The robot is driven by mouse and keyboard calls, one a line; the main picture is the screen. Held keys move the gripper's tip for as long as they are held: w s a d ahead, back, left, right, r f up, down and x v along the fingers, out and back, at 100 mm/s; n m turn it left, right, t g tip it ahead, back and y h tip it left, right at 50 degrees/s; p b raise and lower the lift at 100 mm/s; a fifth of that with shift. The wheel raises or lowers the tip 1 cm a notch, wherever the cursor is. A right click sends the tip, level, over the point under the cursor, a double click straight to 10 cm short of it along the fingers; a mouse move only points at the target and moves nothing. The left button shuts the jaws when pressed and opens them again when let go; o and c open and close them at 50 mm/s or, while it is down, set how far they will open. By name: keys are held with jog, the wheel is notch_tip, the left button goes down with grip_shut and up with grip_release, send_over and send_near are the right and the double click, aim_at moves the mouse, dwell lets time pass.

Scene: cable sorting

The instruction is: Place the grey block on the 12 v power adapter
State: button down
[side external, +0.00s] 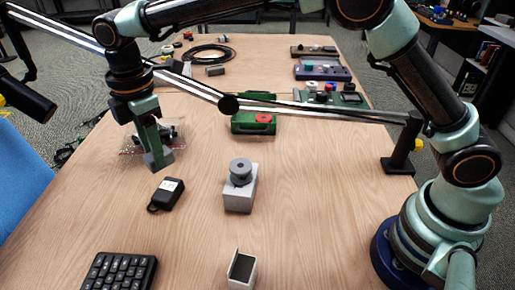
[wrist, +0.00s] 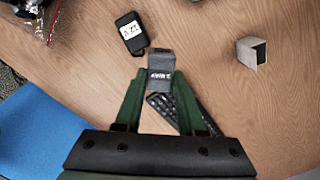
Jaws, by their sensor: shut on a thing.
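The grey block (side external: 158,160) is held between the green fingers of my gripper (side external: 153,143), which is shut on it. In the wrist view, the block (wrist: 161,62) sticks out from between the fingertips (wrist: 162,80) and shows dark lettering. The black 12 V power adapter (side external: 167,194) lies on the table, a little nearer the side camera than the block. In the wrist view the adapter (wrist: 131,33), with a pale label, is ahead and left of the block. A gap shows between the block and the adapter.
A black keyboard (side external: 120,272) lies at the front left. A pale box with a grey round piece (side external: 240,172) on top and an open white box (side external: 242,272) stand to the right. A green box (side external: 253,122) and a clear bag (side external: 178,132) are farther back.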

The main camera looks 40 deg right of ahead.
aim_at(166, 190)
jog(key=shift+w+d+f+n, duration=0.25)
jog(key=shift+w+f+n, duration=1)
jog(key=shift+f, duration=0.9)
jog(key=shift+w+d+f+n, duration=0.25)
jog(key=shift+w+f+n, duration=0.45)
jog(key=shift+f+n, duration=1.2)
jog(key=shift+w+d+f+n, duration=0.25)
jog(key=shift+w+f+n, duration=0.85)
jog(key=shift+f, duration=1.3)
jog(key=shift+s+f, duration=0.1)
jog(key=c, duration=0.5)
grip_release()
